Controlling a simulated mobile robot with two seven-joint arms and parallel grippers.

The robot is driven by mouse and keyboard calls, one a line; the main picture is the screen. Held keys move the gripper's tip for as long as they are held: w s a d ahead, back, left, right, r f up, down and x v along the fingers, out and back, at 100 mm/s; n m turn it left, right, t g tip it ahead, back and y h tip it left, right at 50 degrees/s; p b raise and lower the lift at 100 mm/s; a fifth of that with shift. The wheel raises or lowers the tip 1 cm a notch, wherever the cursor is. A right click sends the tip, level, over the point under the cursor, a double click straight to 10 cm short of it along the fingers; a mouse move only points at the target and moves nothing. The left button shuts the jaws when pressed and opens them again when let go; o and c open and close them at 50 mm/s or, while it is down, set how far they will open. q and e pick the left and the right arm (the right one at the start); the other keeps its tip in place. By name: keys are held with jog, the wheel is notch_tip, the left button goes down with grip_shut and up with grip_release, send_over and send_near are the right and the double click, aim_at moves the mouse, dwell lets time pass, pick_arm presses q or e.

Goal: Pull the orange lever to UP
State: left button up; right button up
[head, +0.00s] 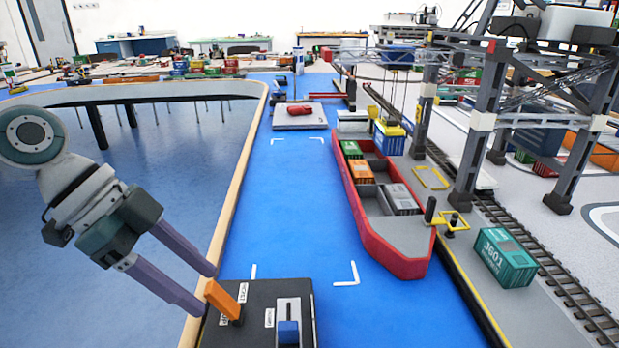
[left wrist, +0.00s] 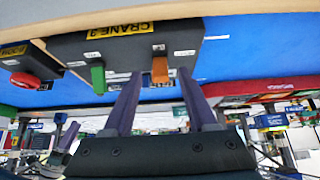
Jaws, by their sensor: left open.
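The orange lever (head: 222,299) stands tilted on a dark control box (head: 255,292) at the bottom of the head view. Small white labels lie beside it, too small to read surely. My left gripper (head: 207,289) is open, its two purple fingers reaching to the lever's upper end from the left. In the left wrist view the orange lever (left wrist: 160,70) shows between the open fingertips (left wrist: 160,82), on a box with a yellow CRANE 3 label (left wrist: 120,29). I cannot tell whether a finger touches it.
A blue slider (head: 289,332) sits on the box, right of the lever. A green lever (left wrist: 98,78) and a red button (left wrist: 25,80) show in the left wrist view. A red ship (head: 400,240) with containers and a gantry crane (head: 485,120) stand to the right.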

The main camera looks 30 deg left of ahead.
pick_arm(q)
jog(key=p+v, duration=0.1)
jog(key=v, duration=0.6)
jog(key=shift+r, duration=0.2)
pick_arm(e)
jog(key=shift+r, duration=0.85)
pick_arm(q)
jog(key=shift+a, duration=0.15)
